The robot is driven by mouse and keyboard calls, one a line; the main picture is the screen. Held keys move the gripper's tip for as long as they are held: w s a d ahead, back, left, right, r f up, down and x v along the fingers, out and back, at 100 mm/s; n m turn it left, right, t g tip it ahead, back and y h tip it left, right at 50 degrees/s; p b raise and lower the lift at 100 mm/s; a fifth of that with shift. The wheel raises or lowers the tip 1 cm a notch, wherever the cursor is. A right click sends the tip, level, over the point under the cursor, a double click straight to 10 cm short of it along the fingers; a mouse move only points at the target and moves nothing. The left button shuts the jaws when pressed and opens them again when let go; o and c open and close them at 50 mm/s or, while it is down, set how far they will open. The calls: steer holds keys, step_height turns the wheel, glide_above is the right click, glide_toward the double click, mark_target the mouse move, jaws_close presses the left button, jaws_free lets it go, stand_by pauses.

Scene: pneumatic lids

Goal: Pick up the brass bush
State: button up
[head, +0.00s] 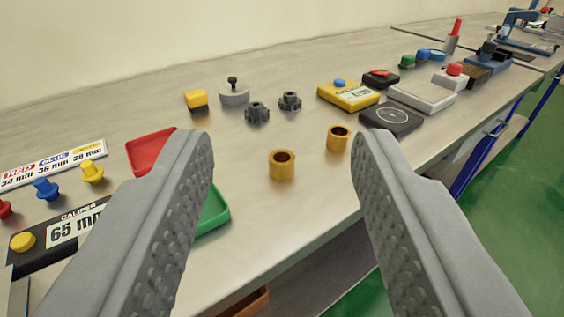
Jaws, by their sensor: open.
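Two brass bushes stand upright on the grey bench, their round holes facing up. The nearer brass bush (282,166) is near the middle of the view. The other brass bush (338,139) stands behind it to the right, apart from it. My gripper (285,155) is open, with one grey studded finger on each side of the view and nothing held. Both bushes show in the gap between the fingers. The left finger hides part of a green tray and a red tray.
A red tray (150,150) and a green tray (213,212) lie left. Two dark gears (257,112) and a yellow box (348,95) stand behind the bushes. A dark square plate (391,117) is right. The bench's front edge runs close by; bare bench surrounds the bushes.

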stand_by(0.3)
steer(key=o, duration=0.3)
steer(key=shift+o, duration=0.2)
steer(key=n+g, duration=0.2)
steer(key=g, duration=1.5)
glide_above(282, 157)
steer(key=s, duration=0.1)
steer(key=f, duration=0.1)
step_height(282, 157, down, 18)
steer(key=shift+s+r, duration=0.15)
steer(key=shift+r, duration=0.05)
